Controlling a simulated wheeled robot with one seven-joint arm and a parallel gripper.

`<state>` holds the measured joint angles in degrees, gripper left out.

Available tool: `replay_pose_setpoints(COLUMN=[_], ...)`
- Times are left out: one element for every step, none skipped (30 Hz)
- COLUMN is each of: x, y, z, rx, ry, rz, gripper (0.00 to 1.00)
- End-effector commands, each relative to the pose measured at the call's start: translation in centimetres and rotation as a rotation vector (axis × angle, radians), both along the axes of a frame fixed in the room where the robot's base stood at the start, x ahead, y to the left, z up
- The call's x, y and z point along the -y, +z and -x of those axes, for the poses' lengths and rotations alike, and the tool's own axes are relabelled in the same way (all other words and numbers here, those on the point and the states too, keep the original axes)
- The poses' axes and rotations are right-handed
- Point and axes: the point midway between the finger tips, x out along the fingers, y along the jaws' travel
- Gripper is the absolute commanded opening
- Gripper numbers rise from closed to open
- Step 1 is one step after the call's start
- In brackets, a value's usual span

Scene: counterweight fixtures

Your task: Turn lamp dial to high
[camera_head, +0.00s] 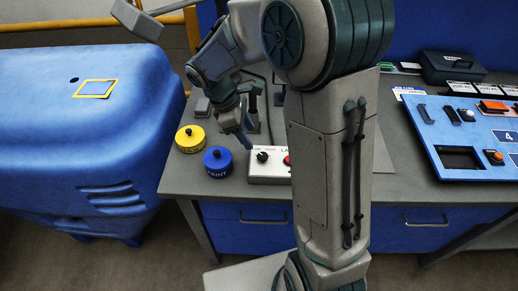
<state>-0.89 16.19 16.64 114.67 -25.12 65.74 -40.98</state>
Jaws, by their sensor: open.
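The lamp control box (267,167) is a light box at the front edge of the grey workbench, with the start of a dark label showing. A black dial (262,157) sits on its top, with a red button (287,160) to the right, partly hidden by my arm. The dial's setting is too small to read. My gripper (248,143) points down just behind and left of the dial, apart from it as far as I can tell. It is open, and nothing shows between its fingers.
Blue (218,162) and yellow (190,139) paint tins stand left of the box. A blue panel (470,172) with switches lies at the right. A large blue machine (85,130) stands left of the bench (385,184). My arm hides the bench's middle.

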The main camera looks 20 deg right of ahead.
Motion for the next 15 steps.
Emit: replay_pose_setpoints(x=[0.5,0.7,1.0,1.2,1.5,1.7,1.9,2.1,2.3,2.5,2.6,2.8,2.9,3.0,3.0], y=[-1.1,-1.7,-2.5,-3.1,-3.6,-4.3,-4.8,-5.3,-5.9,-6.3,-6.6,-7.0,-7.3,-7.5,-7.7], z=[0.3,0.4,0.5,0.5,0.6,0.7,0.8,0.8,0.9,0.9,1.0,1.0,1.0,1.1,1.1], rx=[-0.006,-0.007,-0.007,-0.005,-0.006,-0.005,-0.005,-0.005,-0.004,-0.004,-0.004,-0.003,-0.002,-0.002,-0.001], ry=[0.000,0.000,0.000,-0.001,-0.001,-0.001,-0.001,-0.001,-0.002,-0.002,-0.001,-0.001,-0.001,-0.002,-0.002], rz=[0.000,0.001,0.000,0.000,0.000,-0.001,0.000,-0.001,-0.001,-0.001,0.000,-0.001,-0.001,-0.001,-0.001], gripper=[0.52,0.52,0.52,0.52,0.52,0.52,0.52,0.52,0.52,0.52,0.52,0.52,0.52,0.52,0.52])
